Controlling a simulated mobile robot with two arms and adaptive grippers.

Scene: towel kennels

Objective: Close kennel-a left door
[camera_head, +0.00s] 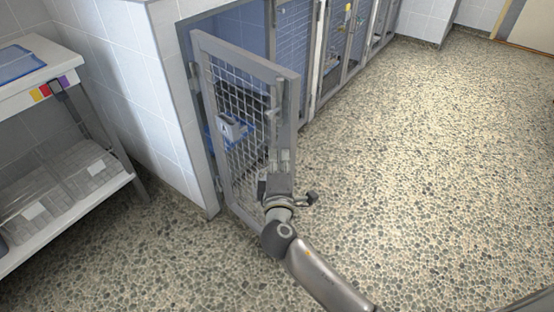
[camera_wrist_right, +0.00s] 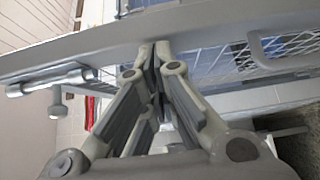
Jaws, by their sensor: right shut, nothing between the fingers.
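My right gripper (camera_head: 283,160) is at the lower part of the door's free edge. In the right wrist view, the fingers of my right gripper (camera_wrist_right: 154,60) are closed together with nothing between them. The door frame (camera_wrist_right: 90,43) runs across just beyond the fingertips; whether they touch it I cannot tell. My left gripper is not in view.
A white shelf unit (camera_head: 78,64) with clear bins (camera_head: 95,175) stands at the left. A tiled wall (camera_head: 160,90) separates it from the kennel. More kennel doors (camera_head: 345,40) line up toward the back. The pebbled floor (camera_head: 430,150) at right is clear.

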